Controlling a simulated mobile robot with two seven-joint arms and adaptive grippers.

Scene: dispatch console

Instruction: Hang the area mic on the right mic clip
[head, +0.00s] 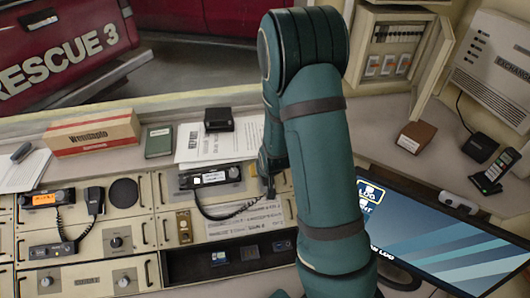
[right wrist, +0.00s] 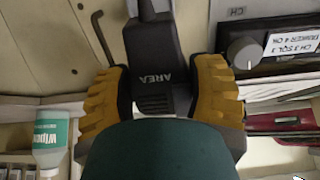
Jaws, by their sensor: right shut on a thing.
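The area mic (right wrist: 160,85) is a black handset with "AREA" printed on it, upside down in the right wrist view. My right gripper (right wrist: 158,78) is shut on it, with a yellow ridged finger on each side. In the head view my right arm covers most of that gripper and the mic. A black coiled cord (head: 232,213) runs from the radio (head: 210,176) toward the gripper. Another mic (head: 94,200) hangs at the left of the console beside a radio with an orange display (head: 42,199). I cannot make out the right mic clip. My left gripper is not in view.
Papers (head: 205,142), a green box (head: 159,142) and a long carton (head: 92,134) lie on the ledge behind the console. A monitor (head: 450,240) stands at the right. A Wiper bottle (right wrist: 48,142) and a knob (right wrist: 246,52) show in the right wrist view.

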